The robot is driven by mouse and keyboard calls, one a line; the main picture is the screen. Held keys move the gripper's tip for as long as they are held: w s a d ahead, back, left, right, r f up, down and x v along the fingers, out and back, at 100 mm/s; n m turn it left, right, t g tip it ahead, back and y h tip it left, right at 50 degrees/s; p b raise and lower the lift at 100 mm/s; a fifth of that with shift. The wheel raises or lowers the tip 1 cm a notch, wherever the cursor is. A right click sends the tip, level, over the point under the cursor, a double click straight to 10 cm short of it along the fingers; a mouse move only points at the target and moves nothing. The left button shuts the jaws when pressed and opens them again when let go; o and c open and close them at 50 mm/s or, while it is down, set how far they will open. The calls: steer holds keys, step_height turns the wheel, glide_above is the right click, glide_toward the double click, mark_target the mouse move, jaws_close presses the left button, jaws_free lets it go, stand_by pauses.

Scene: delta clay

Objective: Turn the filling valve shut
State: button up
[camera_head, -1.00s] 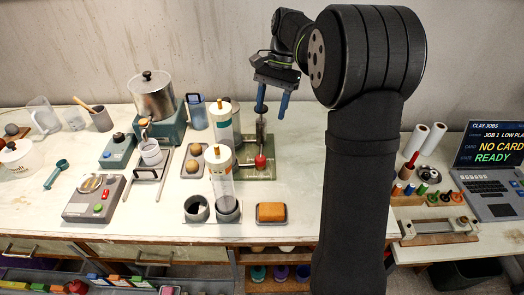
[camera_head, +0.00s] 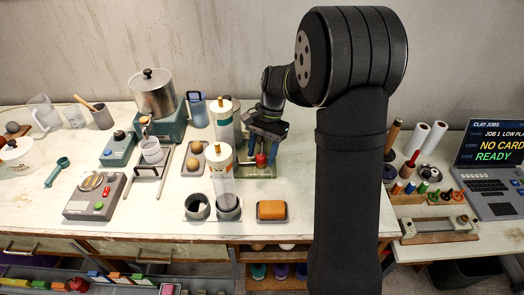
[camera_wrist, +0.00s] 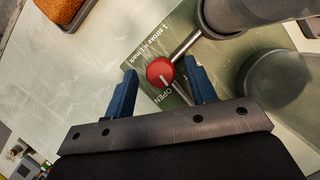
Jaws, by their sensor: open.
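My gripper (camera_wrist: 160,74) is open, with one blue finger on each side of the knob. It points down over the knob in the head view (camera_head: 262,156). Small gaps seem to show between fingers and knob; contact is hard to tell.
Clear tubes with white caps (camera_head: 221,155) stand just left of the knob. An orange sponge (camera_head: 271,210) lies in a tray in front. A steel pot (camera_head: 153,95) stands at the back left. The table right of the plate is mostly hidden by my arm.

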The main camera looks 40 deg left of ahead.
steer(key=c, duration=1)
steer(key=shift+o, duration=0.2)
steer(key=n, duration=0.2)
steer(key=n+h, duration=0.1)
steer(key=n, duration=0.1)
steer(key=shift+a+n+t+h, duration=0.2)
steer(key=shift+n+t+h, duration=0.1)
steer(key=shift+t, duration=0.1)
steer(key=n, duration=0.2)
steer(key=n+t+h, duration=0.1)
steer(key=n, duration=0.2)
steer(key=shift+s+n+t, duration=0.15)
steer(key=shift+n+t, duration=0.15)
steer(key=o, duration=1)
steer(key=shift+c, duration=0.2)
